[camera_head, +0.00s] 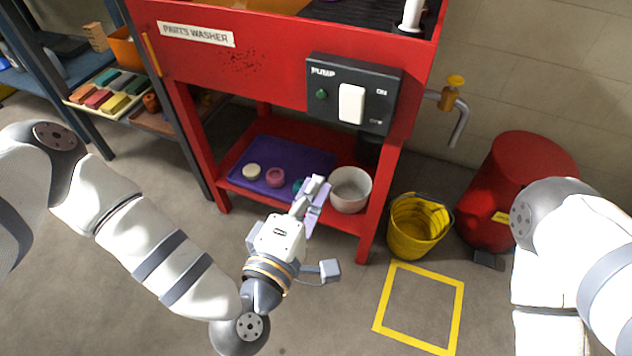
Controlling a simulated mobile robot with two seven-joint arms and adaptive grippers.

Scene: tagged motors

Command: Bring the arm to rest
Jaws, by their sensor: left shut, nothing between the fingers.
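My left arm comes in from the left and bends at a low elbow, then reaches up toward the parts washer (270,60). My left gripper (312,192) is shut and empty. In the picture it overlaps the front edge of the washer's lower shelf, beside a white bowl (350,190). A pale lilac strip shows at its fingers; I cannot tell if it is part of the gripper. A purple tray (240,175) on the shelf holds a cream, a pink and a teal round piece, the teal one partly hidden by the gripper. My right arm shows at the right edge, its gripper out of view.
A yellow bucket (416,228) stands right of the shelf, near a red drum (500,190). A yellow square (376,325) marks the floor in front. A pump switch box (330,108) is on the washer's front. A shelf with coloured blocks (98,98) stands at left.

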